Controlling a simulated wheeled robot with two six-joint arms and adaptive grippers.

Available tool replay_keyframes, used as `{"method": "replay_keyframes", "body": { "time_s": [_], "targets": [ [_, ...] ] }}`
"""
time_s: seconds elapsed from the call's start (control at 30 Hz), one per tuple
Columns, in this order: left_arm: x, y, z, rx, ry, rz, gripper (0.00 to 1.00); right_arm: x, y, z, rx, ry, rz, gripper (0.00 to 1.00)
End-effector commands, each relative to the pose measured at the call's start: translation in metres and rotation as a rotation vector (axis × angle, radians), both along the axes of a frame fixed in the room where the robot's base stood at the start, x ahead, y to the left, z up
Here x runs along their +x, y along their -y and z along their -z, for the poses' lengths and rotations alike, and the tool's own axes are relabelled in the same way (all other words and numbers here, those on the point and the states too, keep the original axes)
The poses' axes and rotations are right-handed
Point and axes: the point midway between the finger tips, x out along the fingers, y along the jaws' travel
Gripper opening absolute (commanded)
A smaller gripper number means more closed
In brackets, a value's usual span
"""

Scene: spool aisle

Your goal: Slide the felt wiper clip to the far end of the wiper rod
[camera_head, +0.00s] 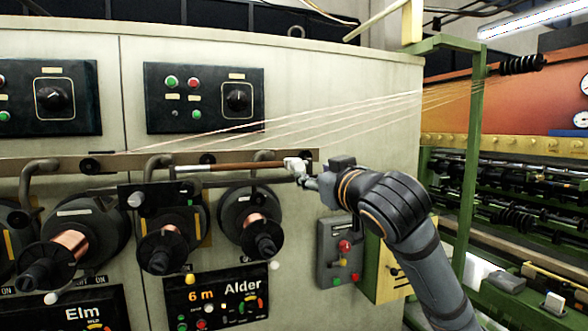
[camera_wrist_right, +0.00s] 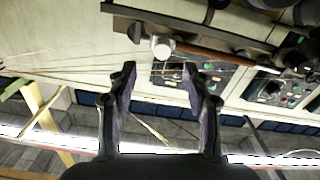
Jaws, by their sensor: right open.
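The wiper rod (camera_head: 232,167) is a thin brown bar with a pale left end, running level in front of the machine. The felt wiper clip (camera_head: 293,165) is a small white lump at the rod's right end. In the right wrist view, the clip (camera_wrist_right: 162,47) shows just beyond and between my fingertips, and the rod (camera_wrist_right: 215,54) runs off to the right. My right gripper (camera_head: 304,177) is at the clip in the head view. In the wrist view the gripper (camera_wrist_right: 159,69) is open, with nothing between its fingers. My left gripper is not in view.
A metal rail (camera_head: 110,163) runs behind the rod. Copper spools (camera_head: 257,222) sit below it. Thin wires (camera_head: 350,112) slant up right to a green frame (camera_head: 475,150). A grey button box (camera_head: 333,250) is below my right gripper.

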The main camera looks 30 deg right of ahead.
Motion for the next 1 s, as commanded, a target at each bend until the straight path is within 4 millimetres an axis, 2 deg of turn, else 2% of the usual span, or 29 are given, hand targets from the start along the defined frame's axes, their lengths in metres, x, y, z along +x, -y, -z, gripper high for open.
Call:
{"method": "replay_keyframes", "body": {
  "time_s": [0.03, 0.17, 0.3, 0.43, 0.6, 0.83, 1.0],
  "targets": [
    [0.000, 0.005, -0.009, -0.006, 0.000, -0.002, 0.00, 0.009, 0.001, -0.004, 0.003, -0.004, -0.003, 0.50],
    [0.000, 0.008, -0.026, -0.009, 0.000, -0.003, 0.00, 0.037, 0.008, -0.005, 0.006, -0.005, -0.004, 0.50],
    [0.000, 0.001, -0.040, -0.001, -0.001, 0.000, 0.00, 0.065, 0.014, -0.005, 0.006, -0.004, -0.004, 0.50],
    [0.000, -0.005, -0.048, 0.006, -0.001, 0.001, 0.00, 0.083, 0.020, -0.003, 0.003, -0.002, -0.002, 0.50],
    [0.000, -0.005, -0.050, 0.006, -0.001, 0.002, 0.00, 0.092, 0.022, 0.000, 0.000, 0.000, -0.001, 0.50],
    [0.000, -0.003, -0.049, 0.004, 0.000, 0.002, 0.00, 0.093, 0.022, 0.000, -0.001, 0.000, -0.001, 0.49],
    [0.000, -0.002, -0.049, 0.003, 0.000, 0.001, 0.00, 0.092, 0.022, 0.000, -0.001, 0.000, -0.001, 0.26]
  ]
}}
